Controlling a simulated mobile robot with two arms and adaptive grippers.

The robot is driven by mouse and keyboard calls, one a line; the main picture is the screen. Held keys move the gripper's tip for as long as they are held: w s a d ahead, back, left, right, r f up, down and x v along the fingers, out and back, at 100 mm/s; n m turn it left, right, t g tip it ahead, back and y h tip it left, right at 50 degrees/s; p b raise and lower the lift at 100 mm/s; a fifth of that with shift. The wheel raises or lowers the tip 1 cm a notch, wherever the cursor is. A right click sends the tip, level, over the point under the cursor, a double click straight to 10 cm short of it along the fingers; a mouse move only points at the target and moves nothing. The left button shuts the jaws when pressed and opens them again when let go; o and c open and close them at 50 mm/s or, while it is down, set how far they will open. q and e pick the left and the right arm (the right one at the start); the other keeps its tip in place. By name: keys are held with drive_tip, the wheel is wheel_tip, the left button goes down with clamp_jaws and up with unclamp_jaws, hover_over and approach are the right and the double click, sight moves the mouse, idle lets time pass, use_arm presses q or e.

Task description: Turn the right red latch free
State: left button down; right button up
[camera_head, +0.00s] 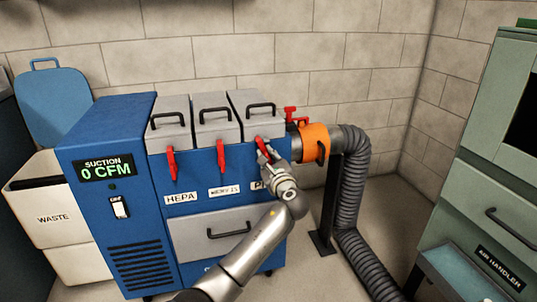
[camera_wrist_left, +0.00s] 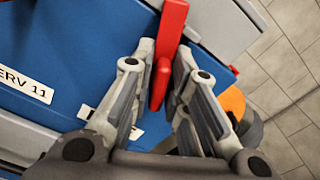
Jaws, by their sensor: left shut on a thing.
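The right red latch (camera_head: 263,147) is on the front of the blue machine, below the rightmost grey lid. It looks tilted compared with the other two latches. My left gripper (camera_head: 271,163) is at this latch and hides its lower part. In the left wrist view the red latch (camera_wrist_left: 171,32) runs down between the two fingers of the gripper (camera_wrist_left: 160,78), which are closed on its lower end. My right gripper is not in view.
The middle latch (camera_head: 222,157) and left latch (camera_head: 171,163) hang on the same front. An orange collar (camera_head: 315,143) with a grey hose (camera_head: 352,185) is close to the right of my gripper. A drawer (camera_head: 205,235) is below. A green cabinet (camera_head: 490,170) stands at right.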

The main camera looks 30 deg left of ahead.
use_arm(q)
drive_tip(key=n, duration=0.2)
drive_tip(key=shift+f+n, duration=0.15)
drive_tip(key=shift+n, duration=0.15)
drive_tip(key=shift+s+f+n, duration=0.1)
drive_tip(key=shift+n, duration=1.3)
drive_tip(key=shift+f+n, duration=0.1)
drive_tip(key=shift+n, duration=0.4)
drive_tip(key=n, duration=0.2)
drive_tip(key=n+b, duration=0.1)
drive_tip(key=n, duration=0.1)
drive_tip(key=n+b, duration=0.1)
drive_tip(key=n, duration=0.1)
drive_tip(key=shift+s+a+f, duration=0.1)
drive_tip(key=shift+f, duration=0.15)
drive_tip(key=shift+n, duration=0.4)
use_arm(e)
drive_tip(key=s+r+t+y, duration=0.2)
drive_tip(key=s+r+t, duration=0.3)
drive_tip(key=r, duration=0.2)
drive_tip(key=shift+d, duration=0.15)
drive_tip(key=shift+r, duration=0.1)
use_arm(q)
drive_tip(key=c, duration=1.5)
unclamp_jaws()
drive_tip(key=shift+r, duration=0.1)
